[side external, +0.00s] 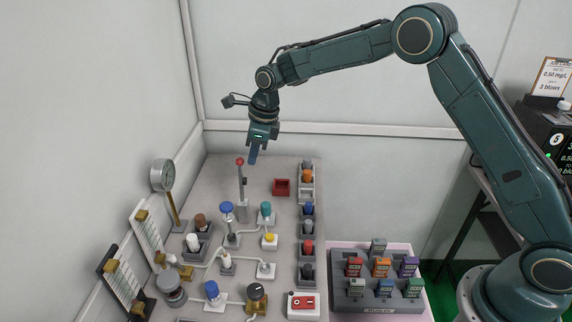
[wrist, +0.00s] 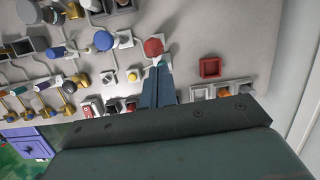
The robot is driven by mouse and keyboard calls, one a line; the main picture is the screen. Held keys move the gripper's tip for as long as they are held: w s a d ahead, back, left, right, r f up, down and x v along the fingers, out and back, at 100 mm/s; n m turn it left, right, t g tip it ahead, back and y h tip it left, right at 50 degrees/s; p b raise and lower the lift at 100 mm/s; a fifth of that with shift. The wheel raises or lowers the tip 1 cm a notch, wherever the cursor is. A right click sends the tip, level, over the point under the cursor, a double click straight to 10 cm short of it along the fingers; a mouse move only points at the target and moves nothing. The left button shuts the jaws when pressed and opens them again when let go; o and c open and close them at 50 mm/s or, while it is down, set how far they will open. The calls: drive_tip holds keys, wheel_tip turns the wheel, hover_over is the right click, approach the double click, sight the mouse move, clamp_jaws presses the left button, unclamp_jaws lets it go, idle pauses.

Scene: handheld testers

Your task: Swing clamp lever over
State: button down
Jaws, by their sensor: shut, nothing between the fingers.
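An upright lever with a red ball knob (side external: 240,162) stands on a grey base on the bench board; it looks like the clamp lever. Its red knob also shows in the wrist view (wrist: 154,47), just beyond my fingertips. My gripper (side external: 253,160) points down, just right of the knob in the side view, with its fingers together and empty. In the wrist view the gripper fingers (wrist: 162,68) overlap the area just below the knob and hide part of the lever. I cannot tell whether they touch it.
A small red open box (side external: 281,187) sits right of the lever. A row of coloured caps in holders (side external: 307,228) runs along the board's right side. Blue- and teal-topped fittings and pipes stand in front. A dial gauge (side external: 163,175) is at left, a tester tray (side external: 350,306) front right.

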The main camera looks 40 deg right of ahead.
sight(240, 158)
drive_tip(key=shift+w+a+r+g+h, duration=0.15)
drive_tip(key=shift+w+a+g+h, duration=0.25)
drive_tip(key=shift+w+a, duration=0.25)
drive_tip(key=shift+w+a+r+g+h, duration=0.15)
drive_tip(key=shift+w+a+g+h, duration=0.15)
drive_tip(key=shift+w+a+h, duration=0.3)
drive_tip(key=shift+a, duration=0.15)
drive_tip(key=shift+r, duration=0.2)
drive_tip(key=shift+w+a+r, duration=0.1)
drive_tip(key=shift+r, duration=0.7)
drive_tip(key=shift+d, duration=0.2)
